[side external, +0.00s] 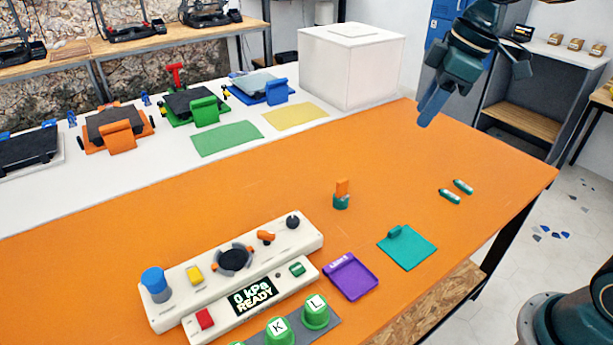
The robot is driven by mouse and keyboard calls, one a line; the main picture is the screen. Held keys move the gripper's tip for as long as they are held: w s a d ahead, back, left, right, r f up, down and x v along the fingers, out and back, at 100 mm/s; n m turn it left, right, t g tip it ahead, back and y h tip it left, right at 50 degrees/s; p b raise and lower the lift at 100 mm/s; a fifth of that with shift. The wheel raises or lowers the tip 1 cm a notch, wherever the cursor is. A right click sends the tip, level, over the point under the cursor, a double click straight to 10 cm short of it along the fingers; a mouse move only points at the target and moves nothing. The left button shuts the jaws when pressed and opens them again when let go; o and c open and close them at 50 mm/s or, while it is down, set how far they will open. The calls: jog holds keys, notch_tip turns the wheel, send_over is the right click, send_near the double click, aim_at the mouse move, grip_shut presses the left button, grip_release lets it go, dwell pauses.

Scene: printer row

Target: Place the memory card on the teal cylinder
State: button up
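A small teal cylinder (341,203) stands upright near the middle of the orange table. A small flat orange piece (342,187) stands upright on top of it, seemingly touching; it may be the memory card, but it is too small to be sure. My gripper (428,115) hangs above the table's far right part, well apart from the cylinder, with its blue fingers pointing down. The fingers overlap from this side, so their gap is hidden. No object shows at the fingertips.
A teal plate (407,248) and purple tray (350,277) lie in front. A white control panel (235,265) and green keys (316,312) occupy the front left. A white box (350,70) stands behind. The orange table's (120,235) left is clear.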

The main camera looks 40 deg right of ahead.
jog(key=s+d+f+m+t+h, duration=0.1)
jog(key=s+m, duration=0.6)
jog(key=s, duration=1.1)
jog(key=shift+d+f+m+t+h, duration=0.4)
jog(key=shift+d+f+t, duration=0.05)
jog(key=shift+f+t, duration=0.25)
